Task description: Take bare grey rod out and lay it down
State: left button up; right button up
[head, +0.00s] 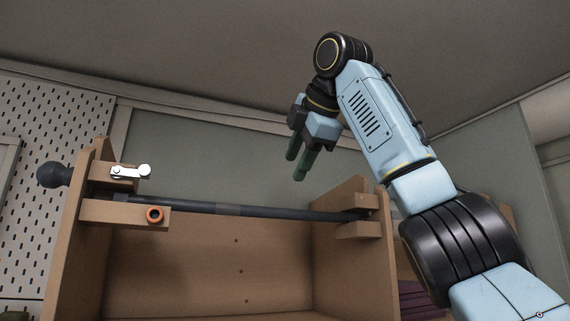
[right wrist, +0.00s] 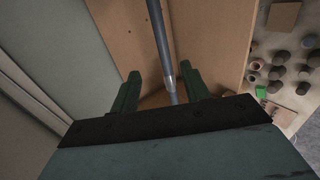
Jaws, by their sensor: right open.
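The grey rod (head: 260,211) lies nearly level across a wooden stand, its ends in wooden brackets on the left and right side walls. It also shows in the right wrist view (right wrist: 159,38), running down between the fingers with a lighter band. A dark round knob (head: 54,175) sits outside the left wall, in line with the rod. My right gripper (head: 297,167) is open and empty above the right half of the rod, fingers pointing down. In the right wrist view its fingers (right wrist: 160,70) lie either side of the rod's line, apart from it. My left gripper is out of view.
A pegboard (head: 45,130) stands at left. Several small parts and a green block (right wrist: 261,91) lie beside the stand.

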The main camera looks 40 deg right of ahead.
jog(key=f, duration=0.1)
send_near(277, 209)
jog(key=a+x, duration=0.1)
jog(key=x, duration=0.4)
jog(key=d+x, duration=0.1)
jog(key=x, duration=0.2)
jog(key=shift+s+p, duration=0.1)
jog(key=shift+p, duration=0.3)
jog(key=shift+w+f, duration=0.1)
jog(key=shift+w, duration=0.2)
grip_shut()
jog(key=c, duration=0.6)
grip_release()
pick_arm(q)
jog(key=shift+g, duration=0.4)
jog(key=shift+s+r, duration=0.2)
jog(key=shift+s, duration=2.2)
pick_arm(e)
grip_shut()
